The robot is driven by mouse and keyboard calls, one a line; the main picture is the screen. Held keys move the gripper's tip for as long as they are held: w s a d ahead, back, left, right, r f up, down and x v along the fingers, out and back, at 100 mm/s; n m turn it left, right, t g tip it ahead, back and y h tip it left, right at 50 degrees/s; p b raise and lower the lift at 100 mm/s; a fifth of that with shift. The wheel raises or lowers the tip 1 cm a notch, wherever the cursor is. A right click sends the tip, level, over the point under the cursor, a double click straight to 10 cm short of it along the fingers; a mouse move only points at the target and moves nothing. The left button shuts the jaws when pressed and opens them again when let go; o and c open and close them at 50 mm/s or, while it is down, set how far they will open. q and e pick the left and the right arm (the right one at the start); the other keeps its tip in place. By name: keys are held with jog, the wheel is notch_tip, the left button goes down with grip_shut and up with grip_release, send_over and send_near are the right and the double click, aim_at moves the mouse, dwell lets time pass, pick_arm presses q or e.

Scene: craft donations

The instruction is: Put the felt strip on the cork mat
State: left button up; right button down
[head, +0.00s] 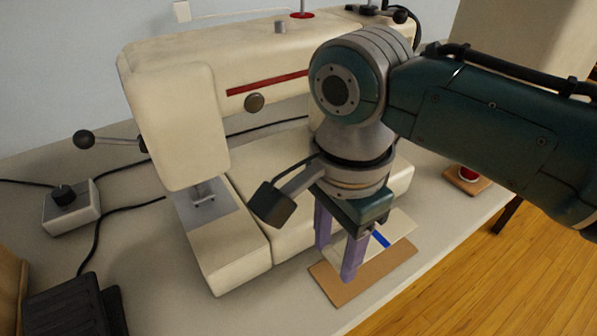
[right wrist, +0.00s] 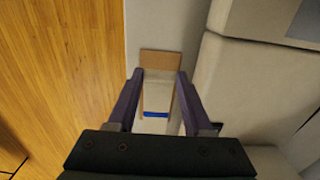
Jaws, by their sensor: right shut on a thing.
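The felt strip (head: 398,226) is pale cream with a blue band across it. My right gripper (head: 337,262) points down with its purple fingers shut on the strip. In the right wrist view the strip (right wrist: 156,98) lies between the fingers (right wrist: 159,78), its sides close to them. The cork mat (head: 368,278) is a flat tan rectangle near the table's front edge, under the gripper and strip. It also shows in the right wrist view (right wrist: 160,60), past the fingertips. The fingers and strip hide part of the mat. I cannot tell whether the strip touches it. My left gripper is not in view.
A cream sewing machine (head: 180,120) stands right behind the mat. A small control box (head: 70,205) with cables and a black object (head: 75,305) are at the left. A red item (head: 467,174) rests on a small brown base at the right. The table edge drops to wooden floor.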

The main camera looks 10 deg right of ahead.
jog(key=shift+f+b, duration=0.9)
jog(key=shift+f, duration=1.5)
jog(key=shift+f, duration=0.15)
jog(key=shift+c, duration=1.5)
grip_release()
